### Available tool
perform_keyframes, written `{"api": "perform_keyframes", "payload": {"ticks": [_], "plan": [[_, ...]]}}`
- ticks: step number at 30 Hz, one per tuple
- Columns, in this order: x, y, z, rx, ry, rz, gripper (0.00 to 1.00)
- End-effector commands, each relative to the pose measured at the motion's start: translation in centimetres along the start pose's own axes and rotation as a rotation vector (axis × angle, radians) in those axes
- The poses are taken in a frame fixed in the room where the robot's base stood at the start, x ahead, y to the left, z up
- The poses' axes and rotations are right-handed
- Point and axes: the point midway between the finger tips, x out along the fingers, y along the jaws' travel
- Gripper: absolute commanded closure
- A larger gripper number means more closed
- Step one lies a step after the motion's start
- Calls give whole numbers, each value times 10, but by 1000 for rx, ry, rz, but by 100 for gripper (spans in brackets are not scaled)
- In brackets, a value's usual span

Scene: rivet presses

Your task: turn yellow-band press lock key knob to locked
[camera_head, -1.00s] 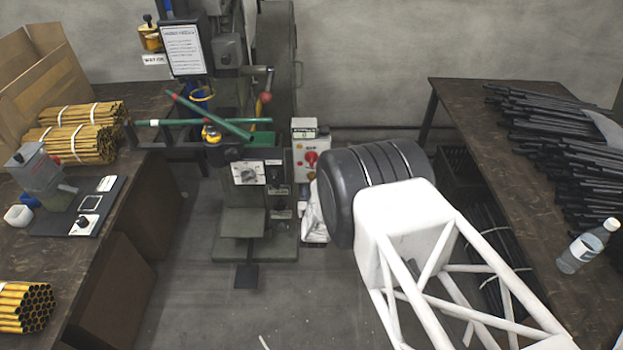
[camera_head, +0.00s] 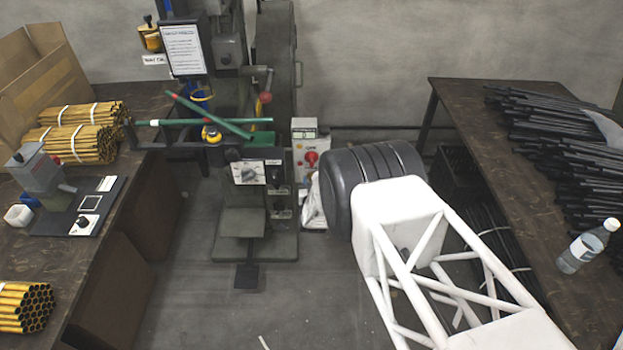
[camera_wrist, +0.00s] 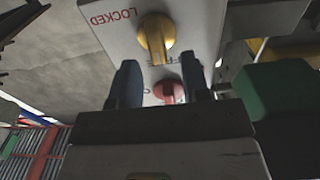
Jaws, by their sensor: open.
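In the wrist view a yellow knob (camera_wrist: 155,38) sits on a pale panel (camera_wrist: 195,22). Red "LOCKED" lettering (camera_wrist: 113,17) is to its upper left. The knob's grip runs roughly up and down in the picture, not toward that lettering. My gripper (camera_wrist: 160,78) is open, its two dark fingers below the yellow knob in the picture and apart from it. A red knob (camera_wrist: 168,92) shows between the fingers. The press (camera_head: 240,200) stands at centre with a dial plate (camera_head: 248,172).
A grey control box (camera_head: 304,140) with a red knob stands beside the press. A green block (camera_wrist: 280,88) is close right of my gripper in the wrist view. Benches with yellow tubes (camera_head: 85,115) and black rods (camera_head: 550,130) flank open floor. A bottle (camera_head: 588,246) stands right.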

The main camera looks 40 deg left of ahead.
Motion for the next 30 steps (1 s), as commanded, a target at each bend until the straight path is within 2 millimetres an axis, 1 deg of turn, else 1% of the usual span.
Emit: {"api": "perform_keyframes", "payload": {"ticks": [3, 9, 19, 20, 28, 30], "plan": [[11, 0, 0, 0, 1, 0, 57], [20, 0, 0, 0, 0, 0, 57], [22, 0, 0, 0, 0, 0, 57], [22, 0, 0, 0, 0, 0, 59], [22, 0, 0, 0, 0, -1, 100], [22, 0, 0, 0, 0, -1, 100]]}}
